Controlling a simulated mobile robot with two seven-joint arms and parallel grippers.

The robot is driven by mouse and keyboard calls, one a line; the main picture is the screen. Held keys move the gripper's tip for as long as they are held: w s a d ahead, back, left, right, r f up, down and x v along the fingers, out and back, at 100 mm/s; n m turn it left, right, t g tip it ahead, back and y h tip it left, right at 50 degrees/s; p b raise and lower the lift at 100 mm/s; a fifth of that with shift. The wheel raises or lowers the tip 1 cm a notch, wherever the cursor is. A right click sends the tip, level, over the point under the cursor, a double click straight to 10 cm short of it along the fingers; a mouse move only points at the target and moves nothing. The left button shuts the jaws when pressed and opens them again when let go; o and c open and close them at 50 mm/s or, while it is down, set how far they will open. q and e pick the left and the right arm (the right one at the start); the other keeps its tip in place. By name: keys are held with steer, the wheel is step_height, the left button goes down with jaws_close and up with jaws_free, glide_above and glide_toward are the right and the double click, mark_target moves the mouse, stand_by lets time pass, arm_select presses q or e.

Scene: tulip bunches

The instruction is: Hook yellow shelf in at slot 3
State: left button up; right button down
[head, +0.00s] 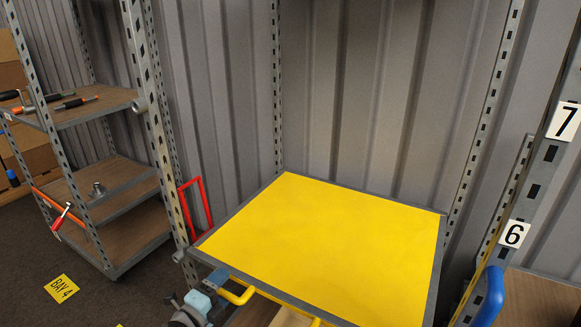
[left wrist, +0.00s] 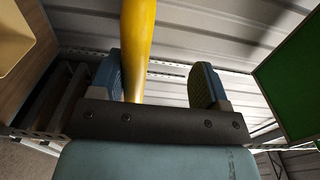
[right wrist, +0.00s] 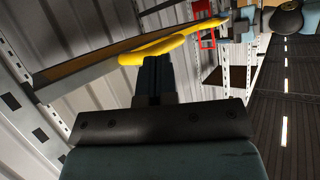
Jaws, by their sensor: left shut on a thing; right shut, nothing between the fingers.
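The yellow shelf (head: 325,240), a yellow panel with a grey rim, lies between the rack uprights in the head view. Its front carries yellow bar handles (head: 240,296). My left gripper (head: 218,286) is shut on the left handle. In the left wrist view a yellow bar (left wrist: 138,50) passes between its fingers (left wrist: 160,82). My right gripper (right wrist: 153,76) is shut and empty; in the right wrist view its fingertips are close under a yellow handle (right wrist: 150,50), and contact is unclear. Slot 3's label is not in view, and whether the shelf's hooks are seated is hidden.
Slotted uprights (head: 497,110) stand at the right with labels 7 (head: 566,121) and 6 (head: 514,234). A blue handle (head: 489,299) is at lower right. Another rack (head: 100,190) holds tools. A corrugated wall (head: 340,90) is behind.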

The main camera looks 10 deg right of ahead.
arm_select(q)
steer(key=shift+r, duration=0.15)
steer(key=p+v, duration=0.1)
steer(key=v, duration=0.7)
steer(key=shift+p, duration=0.3)
